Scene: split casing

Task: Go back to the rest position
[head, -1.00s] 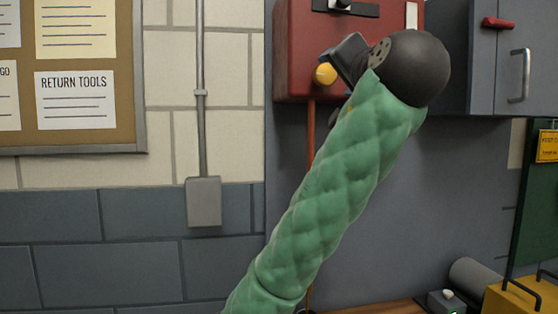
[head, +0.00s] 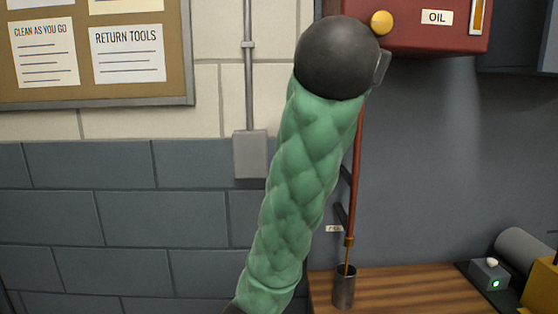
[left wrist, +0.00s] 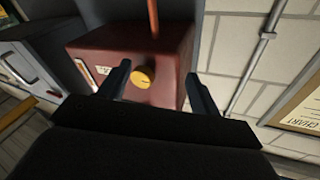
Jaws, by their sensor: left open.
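My left arm, in a green quilted sleeve, rises from the bottom of the head view to a black round joint in front of the red oil box (head: 420,28). My left gripper (left wrist: 157,74) is mostly hidden behind that joint in the head view. In the left wrist view its two dark fingers are apart. The yellow knob (left wrist: 143,78) shows between them, with nothing seen held. The knob also shows in the head view (head: 381,22), just right of the black joint. My right gripper is in neither view.
A red pipe (head: 357,175) runs down from the box to a nozzle above a metal cup (head: 344,290) on a wooden bench (head: 420,292). A thin amber line joins nozzle and cup. A small grey box with a green light (head: 489,274) stands at right.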

